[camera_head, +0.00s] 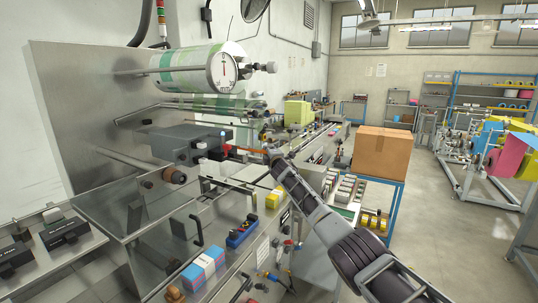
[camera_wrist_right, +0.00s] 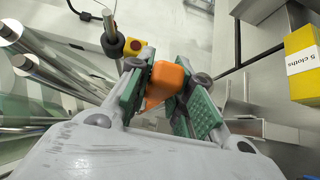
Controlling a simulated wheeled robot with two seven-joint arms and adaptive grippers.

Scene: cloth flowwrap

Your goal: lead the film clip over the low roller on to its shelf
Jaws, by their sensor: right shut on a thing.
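My right gripper (camera_head: 268,152) reaches in from the lower right to the machine's front. In the right wrist view, its green-padded fingers (camera_wrist_right: 168,92) are shut on the orange film clip (camera_wrist_right: 164,82). The clip also shows in the head view (camera_head: 235,149) as a thin orange bar running left from the fingers. The film roll (camera_head: 190,69), green and white, hangs high on the metal back plate, with green film around rollers below it (camera_head: 215,106). A low roller (camera_head: 145,168) sticks out at lower left, away from the clip. I cannot make out its shelf. My left gripper is not in view.
A grey motor block (camera_head: 180,142) sits left of the clip. A cardboard box (camera_head: 382,152) stands right. A yellow "5 cloths" box (camera_wrist_right: 303,62) shows in the wrist view.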

